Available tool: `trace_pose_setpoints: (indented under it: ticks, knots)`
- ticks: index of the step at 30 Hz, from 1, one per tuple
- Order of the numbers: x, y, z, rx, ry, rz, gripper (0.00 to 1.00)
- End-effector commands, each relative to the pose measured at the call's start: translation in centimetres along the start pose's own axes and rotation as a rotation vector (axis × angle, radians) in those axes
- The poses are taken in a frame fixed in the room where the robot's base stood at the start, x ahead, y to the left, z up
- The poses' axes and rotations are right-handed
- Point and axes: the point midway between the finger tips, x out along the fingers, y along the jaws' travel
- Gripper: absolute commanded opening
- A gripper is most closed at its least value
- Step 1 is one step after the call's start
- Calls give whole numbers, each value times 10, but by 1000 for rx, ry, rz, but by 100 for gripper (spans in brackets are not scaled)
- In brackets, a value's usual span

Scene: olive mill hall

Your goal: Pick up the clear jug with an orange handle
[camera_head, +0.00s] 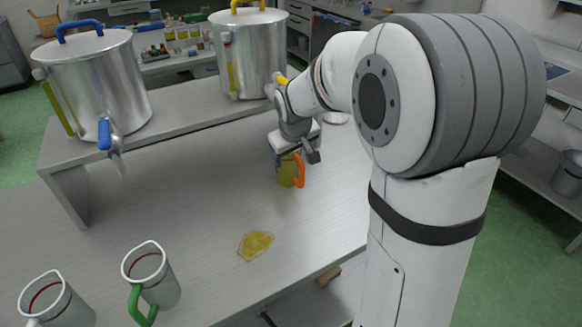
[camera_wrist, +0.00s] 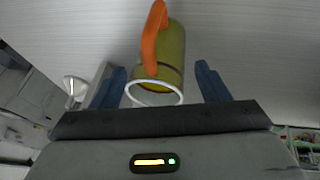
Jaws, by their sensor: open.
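The clear jug with the orange handle (camera_head: 288,171) stands on the grey table, holding yellow-green liquid. It also shows in the wrist view (camera_wrist: 172,62), its white rim towards me and its orange handle on the far side. My gripper (camera_head: 298,150) is at the jug in the head view and hides its upper part. In the wrist view my gripper (camera_wrist: 162,86) is open, with one blue finger on each side of the jug's rim. A gap shows between the jug and the right finger; contact on the left cannot be told.
Two steel tanks (camera_head: 100,85) (camera_head: 249,50) stand on a raised shelf (camera_head: 165,97) behind, one with a blue-handled tap (camera_head: 105,135). A yellow puddle (camera_head: 256,244) lies on the table (camera_head: 205,205). A green-handled jug (camera_head: 151,275) and another jug (camera_head: 58,300) stand at front left.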

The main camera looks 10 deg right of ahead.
Motion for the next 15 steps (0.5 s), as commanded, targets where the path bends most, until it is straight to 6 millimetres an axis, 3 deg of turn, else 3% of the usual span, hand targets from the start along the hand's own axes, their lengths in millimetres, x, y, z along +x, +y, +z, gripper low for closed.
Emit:
trace_pose_setpoints:
  ticks: [9, 15]
  knots:
    - [43, 8, 1, 1, -3, -1, 69]
    - [54, 8, 1, 3, 0, 0, 69]
